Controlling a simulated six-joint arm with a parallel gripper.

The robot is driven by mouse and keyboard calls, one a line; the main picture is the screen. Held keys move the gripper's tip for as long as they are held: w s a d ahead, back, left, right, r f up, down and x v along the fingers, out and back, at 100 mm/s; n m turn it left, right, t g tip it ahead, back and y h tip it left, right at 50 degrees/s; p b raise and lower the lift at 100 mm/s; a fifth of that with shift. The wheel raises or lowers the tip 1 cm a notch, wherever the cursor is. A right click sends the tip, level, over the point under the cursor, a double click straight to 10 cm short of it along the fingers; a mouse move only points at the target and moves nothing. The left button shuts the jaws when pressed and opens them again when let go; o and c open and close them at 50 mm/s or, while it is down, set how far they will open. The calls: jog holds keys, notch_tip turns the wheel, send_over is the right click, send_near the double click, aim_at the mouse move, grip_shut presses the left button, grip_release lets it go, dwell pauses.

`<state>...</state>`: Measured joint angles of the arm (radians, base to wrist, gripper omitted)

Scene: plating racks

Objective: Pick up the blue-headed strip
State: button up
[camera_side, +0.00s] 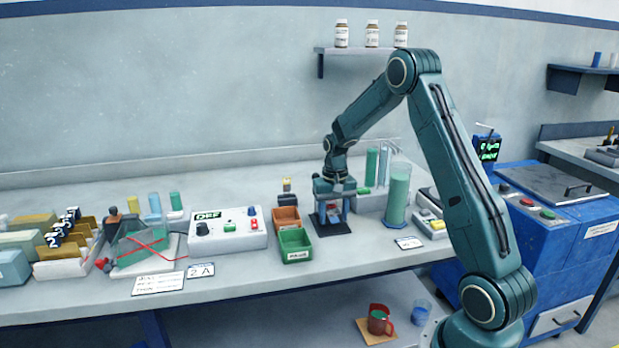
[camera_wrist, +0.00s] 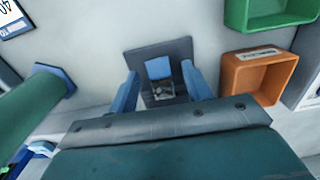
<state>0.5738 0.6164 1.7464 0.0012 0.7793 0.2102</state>
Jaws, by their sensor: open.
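My gripper (camera_side: 332,208) is open and points down over a small dark stand (camera_side: 340,229) on the bench. In the wrist view, its two blue fingers stand apart on either side of a blue piece (camera_wrist: 158,68), which looks like the head of the blue-headed strip, above the dark stand plate (camera_wrist: 180,45). A gap shows between each finger and the blue piece. The lower part of the piece is hard to make out and partly hidden by the gripper body. In the side view, my gripper hides the piece.
An orange bin (camera_side: 287,218) and a green bin (camera_side: 295,245) stand close left of the stand. A green cylinder (camera_side: 397,195) stands to its right. A control box (camera_side: 228,228) and a rack of dark-and-blue-topped pieces (camera_side: 68,262) are farther left.

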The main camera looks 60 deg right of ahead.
jog(key=c, duration=1.1)
jog(key=shift+o, duration=0.2)
jog(key=shift+r, duration=1.6)
jog(key=shift+s+a+r, duration=0.15)
jog(key=shift+r, duration=0.05)
jog(key=s+a, duration=1.2)
jog(key=shift+s+a, duration=0.2)
jog(key=shift+a, duration=0.05)
jog(key=shift+r, duration=0.2)
jog(key=shift+r, duration=0.45)
